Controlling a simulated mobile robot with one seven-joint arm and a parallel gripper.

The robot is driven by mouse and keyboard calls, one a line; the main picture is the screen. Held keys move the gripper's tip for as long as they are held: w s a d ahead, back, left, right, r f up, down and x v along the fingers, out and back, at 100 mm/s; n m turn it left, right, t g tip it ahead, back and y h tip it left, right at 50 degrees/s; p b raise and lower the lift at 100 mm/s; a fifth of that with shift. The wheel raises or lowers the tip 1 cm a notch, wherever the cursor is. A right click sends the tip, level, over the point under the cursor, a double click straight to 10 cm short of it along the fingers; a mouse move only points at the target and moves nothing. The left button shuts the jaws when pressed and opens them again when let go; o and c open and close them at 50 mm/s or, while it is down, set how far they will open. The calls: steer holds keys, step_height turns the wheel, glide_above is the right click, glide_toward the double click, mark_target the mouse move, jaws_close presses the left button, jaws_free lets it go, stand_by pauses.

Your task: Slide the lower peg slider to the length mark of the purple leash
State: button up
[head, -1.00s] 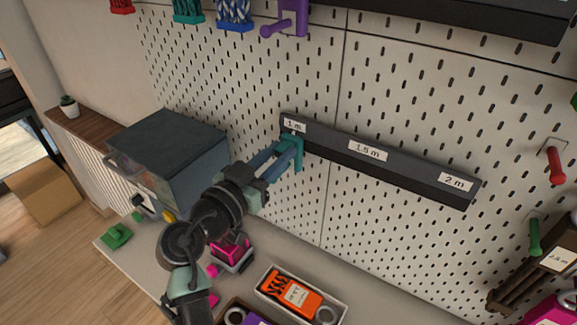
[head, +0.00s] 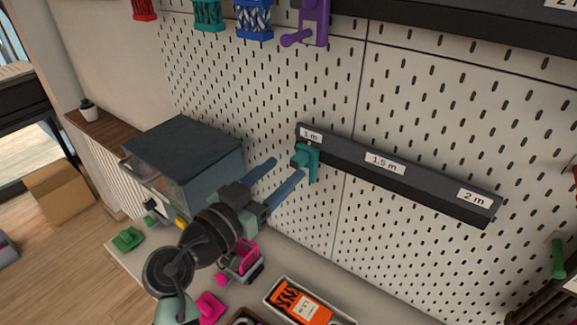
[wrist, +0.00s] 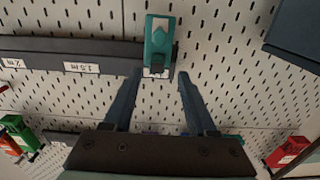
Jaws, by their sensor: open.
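The lower peg slider, a teal block with a peg (head: 308,161), sits at the left end of the dark lower rail (head: 430,192), just under the "1 m" label (head: 311,135). In the wrist view the slider (wrist: 159,40) lies just beyond my fingertips, between their lines, with a label partly hidden behind it. My gripper (head: 288,167) is open and empty, its two blue-grey fingers apart; it also shows in the wrist view (wrist: 159,74). The "1.5 m" label (head: 385,163) and "2 m" label (head: 474,197) are farther right. I cannot identify the purple leash.
A purple slider (head: 313,22) hangs from the upper rail (head: 450,32). A dark cabinet (head: 185,150) stands left of my gripper. A tray with an orange item (head: 301,306) is below. The lower rail's face right of the slider is clear.

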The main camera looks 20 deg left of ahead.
steer(key=b+v, duration=0.1)
steer(key=v, duration=0.8)
steer(key=shift+s, duration=0.15)
steer(key=shift+r, duration=0.1)
steer(key=w+d+r+t+y+p, duration=0.1)
steer(key=d+r, duration=0.2)
steer(key=r, duration=0.5)
steer(key=w+d+r+n+t+y+p, duration=0.15)
steer(key=d+r, duration=0.25)
steer(key=r, duration=0.4)
steer(key=w+d+r+t+y+p, duration=0.1)
steer(key=w+d+r+t+p, duration=0.15)
steer(key=r, duration=0.55)
steer(key=s+d+r+t, duration=0.1)
steer(key=s+d+r, duration=0.1)
steer(key=r, duration=0.4)
steer(key=s+d+r+n+t+y+p, duration=0.1)
steer(key=s+d+r+t, duration=0.1)
steer(key=s+r, duration=0.3)
steer(key=s+d+r+n+t+y, duration=0.1)
steer(key=s+d+r+t, duration=0.1)
steer(key=s+d+r, duration=0.2)
step_height(320, 180, up, 3)
steer(key=shift+s+d+r+p, duration=0.1)
steer(key=shift+s+d+p, duration=0.1)
steer(key=shift+p, duration=0.15)
steer(key=shift+w, duration=0.1)
